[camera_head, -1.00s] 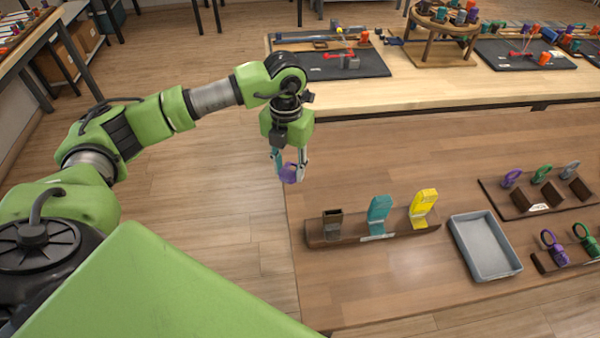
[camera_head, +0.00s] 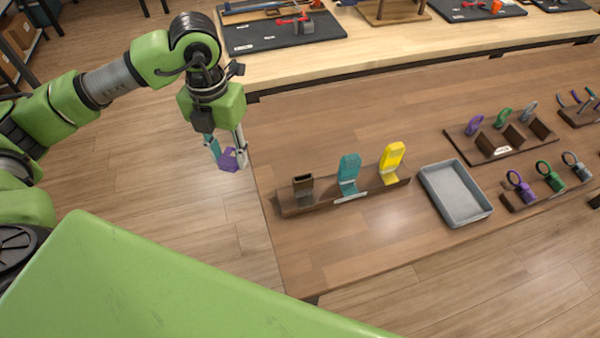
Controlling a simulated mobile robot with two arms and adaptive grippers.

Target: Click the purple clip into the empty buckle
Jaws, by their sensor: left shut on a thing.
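The purple clip (camera_head: 227,160) is between the fingertips of my left gripper (camera_head: 228,155), which is shut on it. The gripper points down and holds the clip in the air near the table's left edge. The empty buckle (camera_head: 303,186) is a small brown socket at the left end of a dark wooden rack (camera_head: 325,203), to the right of and a little lower in the picture than the clip. A teal clip (camera_head: 348,174) and a yellow clip (camera_head: 392,162) stand upright in the same rack. The clip and buckle are apart. My right gripper is not in view.
A grey tray (camera_head: 466,213) lies right of the rack. Further right are a rack with several rings and dark blocks (camera_head: 502,143) and a rack with purple, green and grey pieces (camera_head: 522,190). The tabletop in front of the buckle rack is clear.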

